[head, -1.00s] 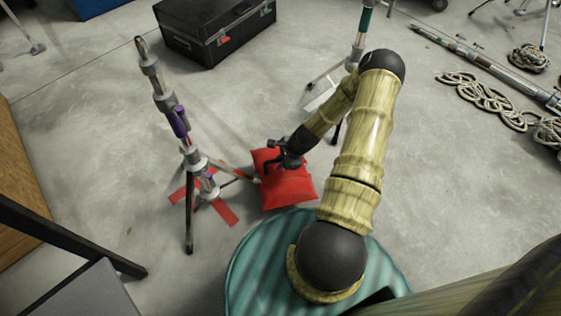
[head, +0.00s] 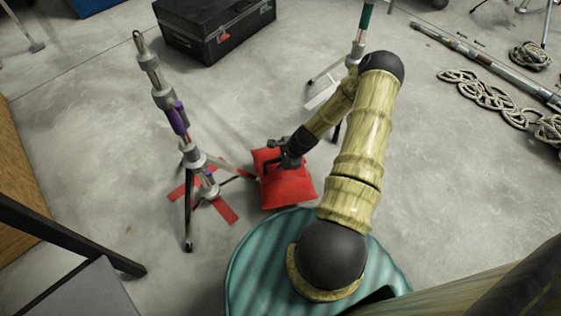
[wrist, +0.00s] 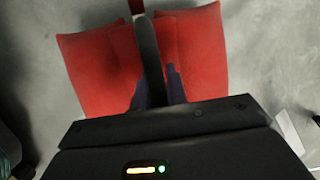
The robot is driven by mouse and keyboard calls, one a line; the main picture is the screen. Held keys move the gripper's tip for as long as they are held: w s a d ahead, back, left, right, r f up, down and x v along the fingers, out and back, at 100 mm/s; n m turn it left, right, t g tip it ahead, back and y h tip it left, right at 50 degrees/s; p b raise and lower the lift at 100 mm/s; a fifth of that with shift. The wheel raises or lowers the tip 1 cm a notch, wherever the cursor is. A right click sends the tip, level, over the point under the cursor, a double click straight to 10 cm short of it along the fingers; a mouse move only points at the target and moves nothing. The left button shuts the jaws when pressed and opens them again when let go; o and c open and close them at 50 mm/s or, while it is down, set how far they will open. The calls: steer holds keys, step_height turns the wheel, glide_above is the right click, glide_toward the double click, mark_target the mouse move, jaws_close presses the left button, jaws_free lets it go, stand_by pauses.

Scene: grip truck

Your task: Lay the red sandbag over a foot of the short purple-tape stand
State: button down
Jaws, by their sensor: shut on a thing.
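The red sandbag (head: 290,190) is below my gripper (head: 280,162), which is shut on its middle. In the wrist view, the bag (wrist: 205,50) spreads to both sides of my gripper (wrist: 160,85). The stand with purple tape (head: 177,118) is upright to the left, its legs spread. One foot (head: 240,174) reaches right to the bag's left edge, where its tip is hidden. A dark bar (wrist: 149,50) crosses the bag's middle in the wrist view; I cannot tell whether it is a strap or the foot. Whether the bag touches the floor is unclear.
Red tape (head: 225,209) lies on the floor under the stand. Another stand with green tape (head: 364,25) is behind my arm. A black case (head: 212,32) stands at the back, and coiled rope (head: 485,95) lies at the right. Floor between case and bag is clear.

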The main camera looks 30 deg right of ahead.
steer(key=shift+w+f+b, duration=0.1)
steer(key=shift+f+b, duration=0.55)
steer(key=shift+f, duration=0.4)
stand_by(0.4)
steer(key=c, duration=1.3)
jaws_free()
steer(key=shift+s+f, duration=0.15)
steer(key=shift+s, duration=0.05)
steer(key=p+v, duration=0.9)
steer(key=v, duration=0.8)
steer(key=shift+w+d+r, duration=0.1)
steer(key=shift+r, duration=0.2)
